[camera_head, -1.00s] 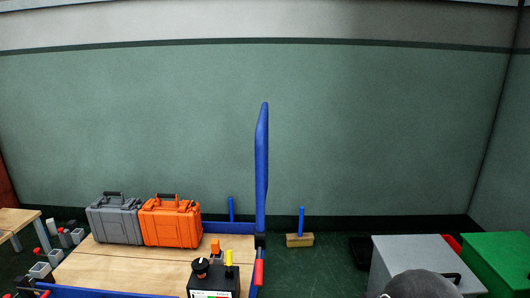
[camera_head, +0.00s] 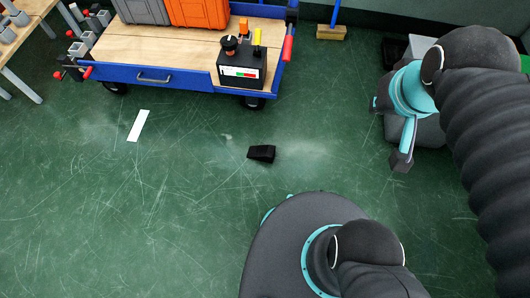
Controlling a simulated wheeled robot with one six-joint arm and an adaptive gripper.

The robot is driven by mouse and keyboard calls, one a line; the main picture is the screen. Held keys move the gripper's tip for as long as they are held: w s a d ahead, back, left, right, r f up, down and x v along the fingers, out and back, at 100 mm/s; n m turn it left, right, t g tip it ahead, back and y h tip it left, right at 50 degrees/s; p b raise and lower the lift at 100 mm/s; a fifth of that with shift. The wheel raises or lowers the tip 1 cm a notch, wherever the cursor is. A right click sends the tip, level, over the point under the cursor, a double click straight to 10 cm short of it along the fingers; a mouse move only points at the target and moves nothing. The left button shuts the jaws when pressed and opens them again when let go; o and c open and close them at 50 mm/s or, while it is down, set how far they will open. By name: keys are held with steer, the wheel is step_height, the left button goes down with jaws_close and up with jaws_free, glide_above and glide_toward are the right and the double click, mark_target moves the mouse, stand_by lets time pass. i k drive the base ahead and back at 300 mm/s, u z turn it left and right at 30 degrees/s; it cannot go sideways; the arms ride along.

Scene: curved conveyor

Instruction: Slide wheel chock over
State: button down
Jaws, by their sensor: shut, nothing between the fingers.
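The wheel chock (camera_head: 261,153), a small black wedge, lies on the green floor near the middle of the picture. It stands apart from the cart, a little in front of the cart's right front wheel (camera_head: 253,103). My gripper (camera_head: 400,162) is at the end of my arm on the right, well to the right of the chock and not touching it. It looks shut and empty, though it is small and seen from above. Nothing hides the chock.
The blue cart (camera_head: 150,75) with a wooden top stands behind the chock, carrying a grey case (camera_head: 142,10), an orange case (camera_head: 198,12) and a black control box (camera_head: 240,66). A white strip (camera_head: 138,126) lies on the floor at left. Floor around the chock is clear.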

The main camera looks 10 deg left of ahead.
mark_target(266, 153)
steer(key=z, duration=0.5)
steer(key=k, duration=1.25)
steer(key=u, duration=0.25)
steer(key=i, duration=0.8)
steer(key=u, duration=0.8)
